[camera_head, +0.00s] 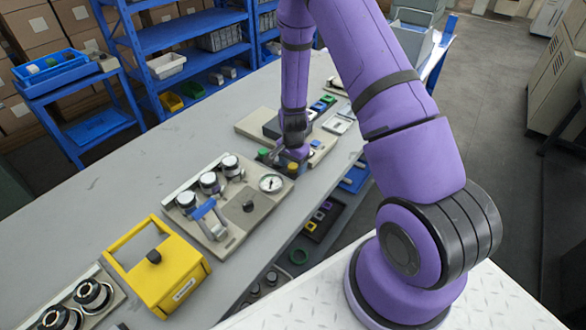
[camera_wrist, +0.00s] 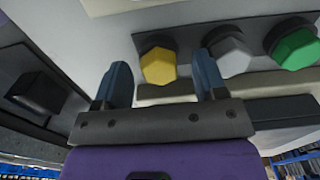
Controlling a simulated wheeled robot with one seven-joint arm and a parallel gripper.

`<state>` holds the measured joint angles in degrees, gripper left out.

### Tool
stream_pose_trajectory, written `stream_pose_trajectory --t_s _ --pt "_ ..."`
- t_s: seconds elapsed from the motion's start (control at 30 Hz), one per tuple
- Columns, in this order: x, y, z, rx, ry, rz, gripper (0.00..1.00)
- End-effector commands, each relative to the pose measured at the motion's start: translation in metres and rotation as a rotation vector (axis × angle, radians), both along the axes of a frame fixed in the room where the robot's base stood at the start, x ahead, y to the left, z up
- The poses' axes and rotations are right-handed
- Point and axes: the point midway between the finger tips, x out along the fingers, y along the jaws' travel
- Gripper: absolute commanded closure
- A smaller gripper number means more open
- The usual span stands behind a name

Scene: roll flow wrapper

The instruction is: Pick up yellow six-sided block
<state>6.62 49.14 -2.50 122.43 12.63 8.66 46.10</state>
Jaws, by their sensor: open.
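The yellow six-sided block (camera_wrist: 158,68) sits on a dark strip in the wrist view, at the left end of a row. A grey six-sided block (camera_wrist: 231,58) and a green one (camera_wrist: 296,50) stand to its right. My gripper (camera_wrist: 160,74) is open and empty, with one finger on each side of the yellow block in the picture; I cannot tell whether they touch it. In the head view, the yellow block (camera_head: 292,168) shows small beside my gripper (camera_head: 279,156), and the green block (camera_head: 263,152) shows on the other side. The grey block is hidden there.
A panel with knobs and a gauge (camera_head: 270,183) stands near my gripper on the long grey table (camera_head: 110,200). A yellow box with a frame (camera_head: 180,278) is nearer. A black knob (camera_wrist: 38,92) is left in the wrist view. Blue shelves (camera_head: 190,35) stand behind.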

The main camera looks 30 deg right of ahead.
Motion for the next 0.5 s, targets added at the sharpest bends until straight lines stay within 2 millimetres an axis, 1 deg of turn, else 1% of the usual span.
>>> stream_pose_trajectory --t_s 0.2,0.23,0.43,0.47,0.5 --pt "0.0001 0.0000 -0.0009 0.000 0.000 0.000 0.35" --pt "0.0001 0.0000 -0.0008 0.000 0.000 0.000 0.37" --pt "0.0000 0.0000 -0.0008 0.000 0.000 -0.001 0.83" --pt "0.0000 0.0000 -0.0008 0.000 0.000 -0.001 0.88" --pt "0.0000 0.0000 -0.0007 0.000 0.000 -0.001 0.88"
